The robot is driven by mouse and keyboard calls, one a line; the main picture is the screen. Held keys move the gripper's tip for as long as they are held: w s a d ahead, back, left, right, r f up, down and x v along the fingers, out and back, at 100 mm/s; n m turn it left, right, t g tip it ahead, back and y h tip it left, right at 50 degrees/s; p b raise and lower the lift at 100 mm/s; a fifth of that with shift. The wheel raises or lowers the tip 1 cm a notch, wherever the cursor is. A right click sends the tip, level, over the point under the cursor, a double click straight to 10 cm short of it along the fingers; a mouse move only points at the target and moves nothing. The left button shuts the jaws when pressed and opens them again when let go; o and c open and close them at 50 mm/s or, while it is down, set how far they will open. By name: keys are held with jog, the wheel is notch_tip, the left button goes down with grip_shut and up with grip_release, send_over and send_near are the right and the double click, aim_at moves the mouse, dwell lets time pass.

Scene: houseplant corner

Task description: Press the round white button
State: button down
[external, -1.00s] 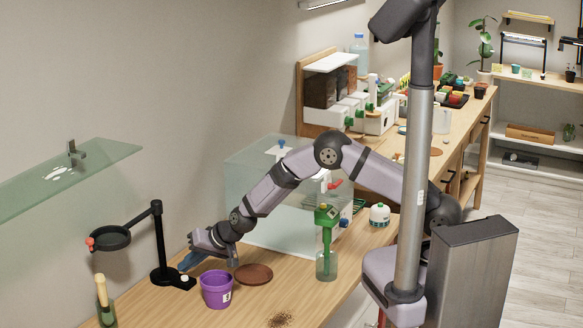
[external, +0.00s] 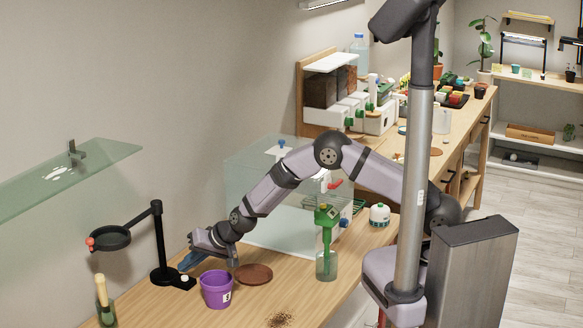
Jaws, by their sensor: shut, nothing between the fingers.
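The round white button (external: 185,279) sits on the black foot of a stand (external: 160,245) on the wooden bench. My gripper (external: 186,265) is just above and beside the button, pointing down and to the left, with its fingers shut and empty. A small gap seems to show between the fingertips and the button, but at this size I cannot tell how far apart they are.
A purple pot (external: 216,289) stands just right of the button, with a brown saucer (external: 253,274) behind it. A green-topped bottle (external: 326,262) and a glass case (external: 250,180) stand farther right. Spilled soil (external: 280,319) lies at the front.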

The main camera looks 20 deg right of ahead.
jog(key=shift+f, duration=0.2)
jog(key=shift+f+b, duration=0.3)
jog(key=shift+b, duration=0.15)
jog(key=shift+f, duration=0.2)
dwell(0.6)
jog(key=shift+r, duration=0.1)
jog(key=shift+r+p, duration=0.5)
jog(key=shift+r, duration=0.1)
jog(key=shift+r, duration=0.1)
notch_tip(320, 180, up, 6)
jog(key=p, duration=0.6)
dwell(0.5)
